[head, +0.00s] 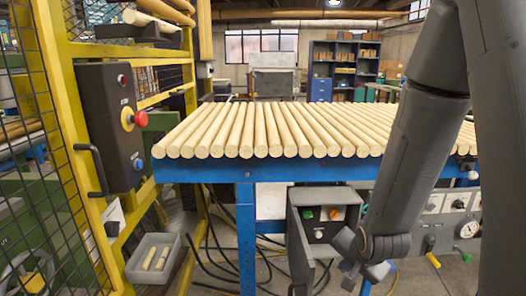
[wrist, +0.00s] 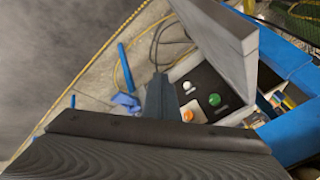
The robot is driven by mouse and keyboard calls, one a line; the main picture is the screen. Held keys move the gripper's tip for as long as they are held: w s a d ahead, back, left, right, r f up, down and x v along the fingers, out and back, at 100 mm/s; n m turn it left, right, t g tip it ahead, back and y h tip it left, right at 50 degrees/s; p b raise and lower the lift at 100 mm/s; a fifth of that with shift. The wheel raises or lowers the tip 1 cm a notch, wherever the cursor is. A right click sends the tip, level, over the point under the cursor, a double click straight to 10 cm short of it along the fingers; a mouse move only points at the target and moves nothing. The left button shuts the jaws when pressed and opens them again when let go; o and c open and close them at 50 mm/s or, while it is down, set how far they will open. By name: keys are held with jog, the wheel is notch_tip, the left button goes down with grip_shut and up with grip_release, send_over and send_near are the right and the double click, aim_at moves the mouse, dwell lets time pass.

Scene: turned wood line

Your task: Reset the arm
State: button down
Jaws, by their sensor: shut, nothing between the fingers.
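My arm (head: 415,140) comes down from the top right of the head view, in front of the blue table. Its lower end is bent near the open control box. My gripper (wrist: 159,85) shows in the wrist view as dark fingers, shut and empty, beside that box. The control box (head: 322,232) has a green and an orange button on a dark panel; it also shows in the wrist view (wrist: 232,112), with its grey lid (wrist: 216,30) swung open. I cannot tell whether the gripper touches the box.
Wooden rods (head: 270,128) lie side by side on the blue table (head: 215,172). A yellow guard frame (head: 62,95) with a black button box (head: 112,125) stands at the left. A grey bin (head: 136,272) holds short wood pieces. Cables run across the floor under the table.

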jog(key=s+a+r+n+g, duration=0.1)
jog(key=s+r+n+g, duration=0.2)
jog(key=s, duration=0.4)
jog(key=s+a+r+n+g+p, duration=0.1)
jog(key=s+a+r+n+g, duration=0.1)
jog(key=s+r+n, duration=0.4)
jog(key=shift+s+r+n+g, duration=0.35)
jog(key=shift+s+g, duration=0.45)
jog(key=shift+s, duration=0.3)
jog(key=shift+w+a, duration=0.1)
